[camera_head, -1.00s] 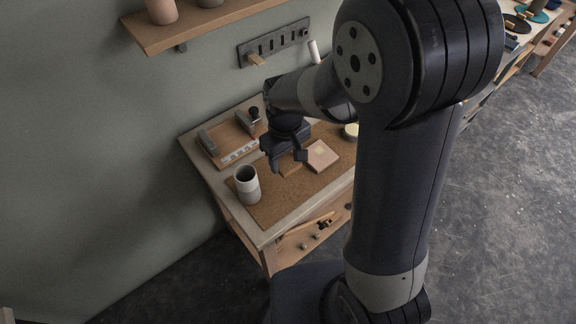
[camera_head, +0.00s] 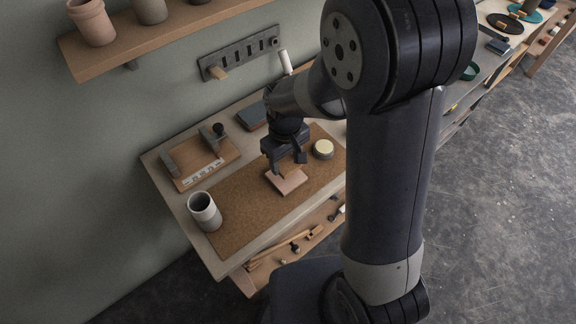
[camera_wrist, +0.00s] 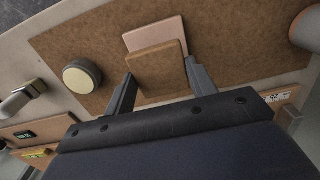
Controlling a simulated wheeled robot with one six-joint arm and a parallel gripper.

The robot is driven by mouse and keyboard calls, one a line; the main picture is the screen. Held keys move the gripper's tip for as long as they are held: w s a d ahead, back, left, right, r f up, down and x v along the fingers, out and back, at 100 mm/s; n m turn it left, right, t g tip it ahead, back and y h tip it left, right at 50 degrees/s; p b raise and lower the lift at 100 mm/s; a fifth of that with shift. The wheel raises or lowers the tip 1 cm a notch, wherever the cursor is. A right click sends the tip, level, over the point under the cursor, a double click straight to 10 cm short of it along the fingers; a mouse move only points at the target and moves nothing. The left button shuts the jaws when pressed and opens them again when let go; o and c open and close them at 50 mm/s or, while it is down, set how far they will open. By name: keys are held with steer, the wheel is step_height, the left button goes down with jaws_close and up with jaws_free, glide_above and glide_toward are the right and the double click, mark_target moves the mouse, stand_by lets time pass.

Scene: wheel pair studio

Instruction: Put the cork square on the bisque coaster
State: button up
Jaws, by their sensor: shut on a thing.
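The cork square (camera_wrist: 158,70) is a thin brown plate, seen in the wrist view between the two fingers of my gripper (camera_wrist: 160,76). My gripper is shut on its opposite sides. The bisque coaster (camera_wrist: 156,33) is a pale pink square just behind the cork square in that view, and the cork square covers part of it. In the head view the coaster (camera_head: 287,183) lies on the brown mat, with my gripper (camera_head: 288,166) right above it. I cannot tell how much height is between cork square and coaster.
The mat (camera_head: 240,205) lies on the worktable. A round cream-topped tin (camera_head: 323,149) stands close right of my gripper. A grey cup (camera_head: 205,211) stands at the mat's left end. A wooden tray (camera_head: 203,160) with grey blocks lies behind. The mat between cup and coaster is clear.

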mark_target(286, 163)
steer(key=shift+f, duration=2.15)
steer(key=shift+f, duration=0.15)
steer(key=o, duration=0.9)
steer(key=shift+o, duration=0.2)
step_height(286, 163, up, 12)
steer(key=shift+r, duration=0.2)
